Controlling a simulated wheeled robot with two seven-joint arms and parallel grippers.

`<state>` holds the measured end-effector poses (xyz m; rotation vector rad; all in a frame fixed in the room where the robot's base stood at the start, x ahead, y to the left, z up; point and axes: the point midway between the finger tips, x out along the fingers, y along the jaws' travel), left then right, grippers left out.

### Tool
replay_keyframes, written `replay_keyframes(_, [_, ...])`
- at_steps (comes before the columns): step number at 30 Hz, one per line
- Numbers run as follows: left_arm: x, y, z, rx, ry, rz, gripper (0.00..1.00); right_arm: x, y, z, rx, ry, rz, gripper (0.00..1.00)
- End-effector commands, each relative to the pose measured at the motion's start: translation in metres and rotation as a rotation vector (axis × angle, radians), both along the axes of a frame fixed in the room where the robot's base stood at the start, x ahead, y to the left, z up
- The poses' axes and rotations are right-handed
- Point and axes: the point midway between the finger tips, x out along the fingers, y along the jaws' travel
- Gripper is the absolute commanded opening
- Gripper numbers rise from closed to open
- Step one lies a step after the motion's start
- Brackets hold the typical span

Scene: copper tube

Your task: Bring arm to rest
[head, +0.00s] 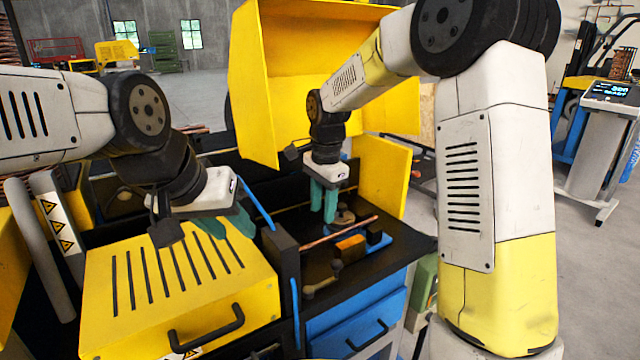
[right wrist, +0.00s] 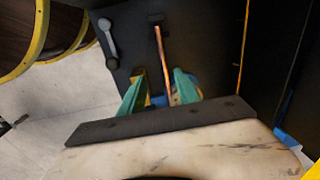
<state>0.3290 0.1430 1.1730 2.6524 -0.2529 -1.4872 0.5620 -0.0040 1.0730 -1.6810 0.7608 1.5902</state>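My left gripper (head: 228,226) hangs above the yellow slotted cover on the left, with its green fingers apart and nothing between them. My right gripper (head: 324,218) points down over the dark workbench, above the bending fixture. In the right wrist view its two green fingers (right wrist: 160,92) are spread, with no object held between them. A thin copper tube (head: 340,232) lies across the fixture, beneath and in front of the right fingers. The tube also shows in the right wrist view (right wrist: 163,55), beyond the fingertips. The fingers look apart from it.
A yellow hood (head: 300,70) rises behind the bench, with a yellow side panel (head: 382,175) right of the right gripper. The yellow slotted cover (head: 180,290) has a black handle. A black post (head: 284,270) stands between the two work areas. Blue drawers (head: 355,315) are below.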

Motion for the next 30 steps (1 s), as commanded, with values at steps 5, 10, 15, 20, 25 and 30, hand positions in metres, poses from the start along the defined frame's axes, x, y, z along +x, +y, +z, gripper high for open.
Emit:
replay_keyframes(5, [0.0,0.0,0.0,0.0,0.0,0.0,0.36,-0.034,-0.037,0.046,0.025,-0.087,0.158,0.39])
replay_keyframes(10, [0.0,0.0,0.0,0.0,0.0,0.0,0.36,-0.081,-0.074,0.082,0.028,-0.198,0.357,0.39])
replay_keyframes(15, [0.0,0.0,0.0,0.0,0.0,0.0,0.36,-0.133,-0.104,0.102,-0.001,-0.314,0.552,0.39])
replay_keyframes(20, [0.0,0.0,0.0,0.0,0.0,0.0,0.36,-0.181,-0.124,0.108,-0.057,-0.422,0.726,0.39])
replay_keyframes(25, [0.0,0.0,0.0,0.0,0.0,0.0,0.36,-0.217,-0.134,0.104,-0.122,-0.506,0.867,0.39])
replay_keyframes(30, [0.0,0.0,0.0,0.0,0.0,0.0,0.36,-0.232,-0.138,0.1,-0.16,-0.54,0.936,0.39])
